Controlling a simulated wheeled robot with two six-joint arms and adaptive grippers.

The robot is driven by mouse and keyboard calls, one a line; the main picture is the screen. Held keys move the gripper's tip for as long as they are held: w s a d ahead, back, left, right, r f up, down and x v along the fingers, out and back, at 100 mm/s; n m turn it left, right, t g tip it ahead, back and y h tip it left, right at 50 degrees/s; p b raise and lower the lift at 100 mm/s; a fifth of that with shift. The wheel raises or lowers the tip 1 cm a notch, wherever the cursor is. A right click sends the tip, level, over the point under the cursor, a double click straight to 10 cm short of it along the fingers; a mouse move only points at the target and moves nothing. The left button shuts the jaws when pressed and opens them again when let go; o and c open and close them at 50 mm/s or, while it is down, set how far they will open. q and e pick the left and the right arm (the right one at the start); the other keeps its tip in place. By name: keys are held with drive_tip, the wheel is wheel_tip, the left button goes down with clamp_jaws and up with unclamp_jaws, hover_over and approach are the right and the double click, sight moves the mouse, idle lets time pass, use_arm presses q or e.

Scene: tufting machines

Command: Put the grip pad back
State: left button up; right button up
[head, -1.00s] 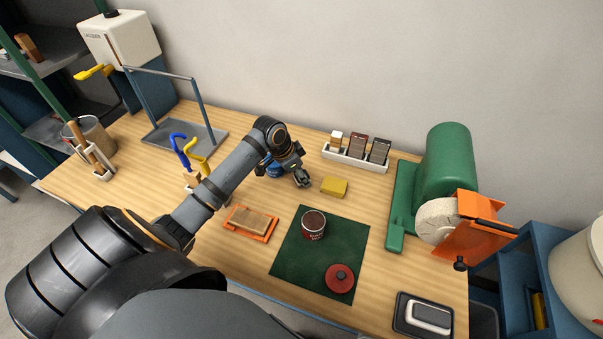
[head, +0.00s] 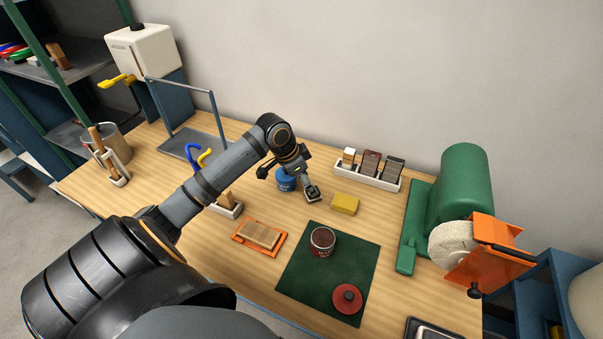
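My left gripper (head: 313,193) reaches over the bench from the left and points down at the wood between a blue can (head: 286,181) and a yellow block (head: 345,204). Its dark fingertips are small here, and I cannot tell whether they hold anything. A dark green mat (head: 301,281) lies flat at the front; it carries an open dark-red tin (head: 322,241) and a red lid (head: 347,298). I cannot tell for sure which thing is the grip pad. My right gripper is not in view.
A white rack (head: 372,178) with several blocks stands at the back. A green grinding machine (head: 466,190) stands at the right. An orange holder with a wooden block (head: 259,235) lies left of the mat. A metal frame (head: 187,139) stands at the back left.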

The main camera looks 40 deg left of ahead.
use_arm(q)
drive_tip(key=v, duration=0.6)
drive_tip(key=shift+r, duration=0.25)
drive_tip(key=shift+s, duration=0.1)
